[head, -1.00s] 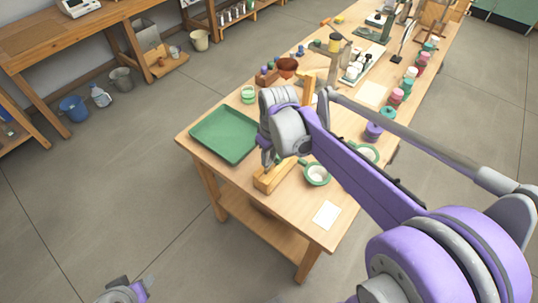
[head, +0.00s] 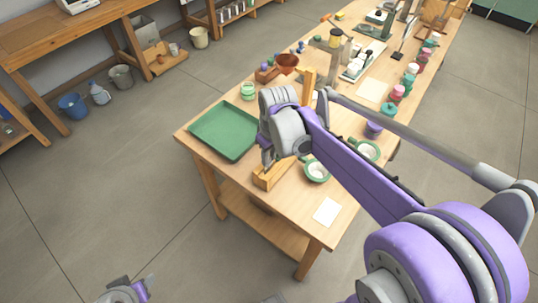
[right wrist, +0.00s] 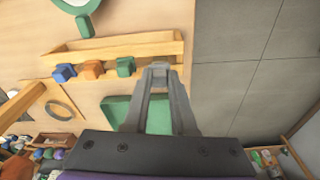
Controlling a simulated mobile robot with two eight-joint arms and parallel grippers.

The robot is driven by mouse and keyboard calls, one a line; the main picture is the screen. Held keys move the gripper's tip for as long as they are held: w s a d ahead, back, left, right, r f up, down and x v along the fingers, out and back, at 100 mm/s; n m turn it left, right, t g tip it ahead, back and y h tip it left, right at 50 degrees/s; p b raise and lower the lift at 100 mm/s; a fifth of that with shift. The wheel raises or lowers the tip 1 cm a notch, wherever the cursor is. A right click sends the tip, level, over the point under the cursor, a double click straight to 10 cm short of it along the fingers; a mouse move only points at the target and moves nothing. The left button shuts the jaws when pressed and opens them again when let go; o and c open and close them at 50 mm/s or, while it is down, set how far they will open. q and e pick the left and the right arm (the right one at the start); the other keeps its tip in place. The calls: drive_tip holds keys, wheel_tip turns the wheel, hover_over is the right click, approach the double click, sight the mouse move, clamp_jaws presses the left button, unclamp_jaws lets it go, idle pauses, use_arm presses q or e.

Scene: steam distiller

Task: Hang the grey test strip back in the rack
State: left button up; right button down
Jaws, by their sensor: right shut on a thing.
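The rack is a low wooden trough (head: 275,178) near the front edge of the table. In the right wrist view the rack (right wrist: 120,42) has a blue tab (right wrist: 64,73), an orange tab (right wrist: 92,70) and a green tab (right wrist: 126,66) along one side. My right gripper (right wrist: 160,68) is shut at the rack's right end, beside the green tab. The grey test strip is not clearly visible; what the fingertips hold blends with their grey. In the head view my right gripper (head: 268,163) is just above the rack. Part of my left arm's end (head: 125,291) shows at the bottom edge; its fingers are unclear.
A green tray (head: 224,132) lies left of the rack. Jars and tools crowd the table's far part.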

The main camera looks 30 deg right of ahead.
use_arm(q)
drive_tip(key=shift+f, duration=0.1)
use_arm(e)
drive_tip(key=shift+f, duration=0.1)
use_arm(q)
drive_tip(key=shift+s+f+b, duration=0.25)
drive_tip(key=shift+f+b, duration=0.55)
drive_tip(key=shift+f, duration=0.1)
use_arm(e)
drive_tip(key=shift+f, duration=1.2)
drive_tip(key=c, duration=0.7)
unclamp_jaws()
drive_tip(key=shift+o, duration=0.2)
drive_tip(key=shift+r+p, duration=2.25)
drive_tip(key=shift+r, duration=1.35)
use_arm(q)
drive_tip(key=r, duration=0.2)
drive_tip(key=w+r, duration=0.1)
drive_tip(key=r, duration=0.2)
drive_tip(key=shift+w+r, duration=0.35)
drive_tip(key=shift+w, duration=0.05)
